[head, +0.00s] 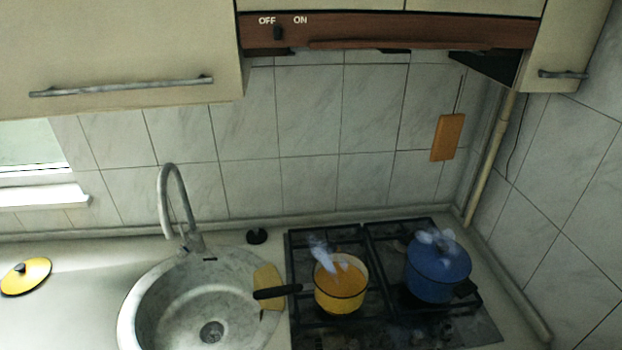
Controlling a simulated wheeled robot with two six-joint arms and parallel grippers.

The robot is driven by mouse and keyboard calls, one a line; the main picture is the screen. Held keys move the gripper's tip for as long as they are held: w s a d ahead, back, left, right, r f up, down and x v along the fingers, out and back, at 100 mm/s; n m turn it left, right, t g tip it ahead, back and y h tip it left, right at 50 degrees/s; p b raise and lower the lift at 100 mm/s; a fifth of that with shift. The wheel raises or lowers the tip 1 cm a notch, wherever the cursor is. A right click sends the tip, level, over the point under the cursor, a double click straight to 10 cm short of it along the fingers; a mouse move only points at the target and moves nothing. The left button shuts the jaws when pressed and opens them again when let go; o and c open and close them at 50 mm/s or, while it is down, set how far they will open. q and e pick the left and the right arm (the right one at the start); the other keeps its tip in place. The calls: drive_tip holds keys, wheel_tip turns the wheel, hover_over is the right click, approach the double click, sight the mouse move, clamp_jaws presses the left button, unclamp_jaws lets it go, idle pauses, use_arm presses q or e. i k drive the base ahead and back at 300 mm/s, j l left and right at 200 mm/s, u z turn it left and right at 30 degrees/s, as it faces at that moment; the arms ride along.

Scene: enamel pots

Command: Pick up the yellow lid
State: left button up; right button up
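The yellow lid (26,276) lies on the counter at the far left, left of the sink. It is round with a dark knob or handle on top and a dark rim. A yellow pot (341,296) with a dark handle stands on the stove without a lid, with orange contents and pale steam above it. Neither of my grippers shows in the head view.
A round sink (140,312) with a tall faucet (176,205) lies between the lid and the stove (470,328). A steaming blue pot (438,272) stands on the stove's right side. A cutting board (447,137) hangs on the wall. Counter around the lid is clear.

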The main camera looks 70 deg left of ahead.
sight(25, 276)
drive_tip(key=u, duration=1)
drive_tip(key=k+j+u, duration=0.1)
drive_tip(key=u, duration=0.85)
drive_tip(key=j+u, duration=0.1)
drive_tip(key=u, duration=0.9)
drive_tip(key=l+u, duration=0.1)
drive_tip(key=u, duration=0.7)
drive_tip(key=k+l+u, duration=0.1)
drive_tip(key=u, duration=0.25)
